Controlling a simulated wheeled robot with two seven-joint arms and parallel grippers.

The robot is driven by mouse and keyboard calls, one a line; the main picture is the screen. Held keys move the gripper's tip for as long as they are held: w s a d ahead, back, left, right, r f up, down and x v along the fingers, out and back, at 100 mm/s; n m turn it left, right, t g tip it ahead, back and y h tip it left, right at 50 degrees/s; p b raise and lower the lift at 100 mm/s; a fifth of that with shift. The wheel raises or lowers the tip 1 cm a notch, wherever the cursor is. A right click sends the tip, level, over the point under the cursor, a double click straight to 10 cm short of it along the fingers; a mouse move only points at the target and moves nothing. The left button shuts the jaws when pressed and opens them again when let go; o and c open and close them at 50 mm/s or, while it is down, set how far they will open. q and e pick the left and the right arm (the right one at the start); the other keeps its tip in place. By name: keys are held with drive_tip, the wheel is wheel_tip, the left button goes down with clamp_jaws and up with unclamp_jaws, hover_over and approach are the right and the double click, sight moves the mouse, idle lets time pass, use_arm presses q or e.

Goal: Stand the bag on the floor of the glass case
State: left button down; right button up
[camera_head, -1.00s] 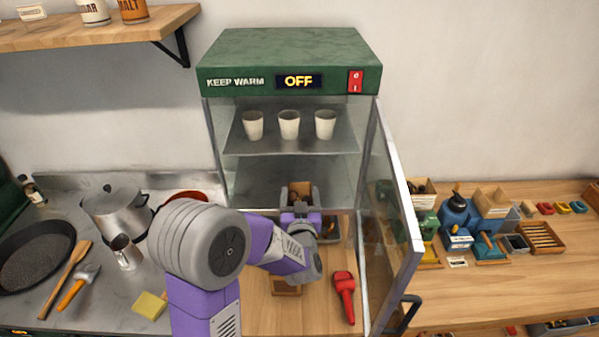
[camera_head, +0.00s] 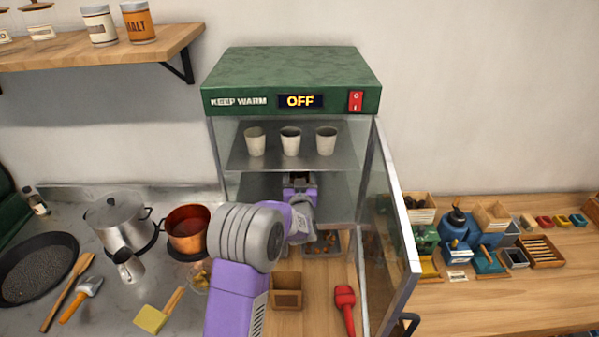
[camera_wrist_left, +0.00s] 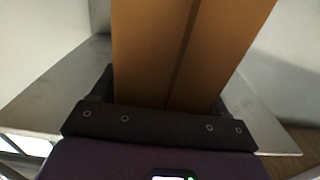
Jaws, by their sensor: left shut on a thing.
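The glass case (camera_head: 290,78) has a green top, an OFF display and an open glass door (camera_head: 397,225) at the right. My left gripper (camera_head: 299,181) is inside its lower compartment, above the metal floor (camera_head: 252,187) and below the shelf. In the left wrist view the gripper is shut on the brown paper bag (camera_wrist_left: 150,50), which reaches beyond the jaws. In the head view my gripper hides most of the bag. I cannot tell whether the bag's bottom touches the floor. My right gripper is not in view.
Three white cups (camera_head: 290,140) stand on the shelf (camera_head: 270,160) above. In front of the case are a brown box (camera_head: 286,292), a tray of chestnuts (camera_head: 330,246) and a red scoop (camera_head: 345,300). A copper pot (camera_head: 188,232) stands left of my arm.

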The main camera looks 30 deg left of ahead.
sight(299, 173)
use_arm(q)
drive_tip(key=p+x, duration=0.1)
drive_tip(key=x, duration=0.2)
drive_tip(key=shift+w+a+f, duration=0.1)
drive_tip(key=shift+f, duration=0.2)
drive_tip(key=shift+f+b, duration=0.1)
drive_tip(key=shift+b, duration=0.2)
unclamp_jaws()
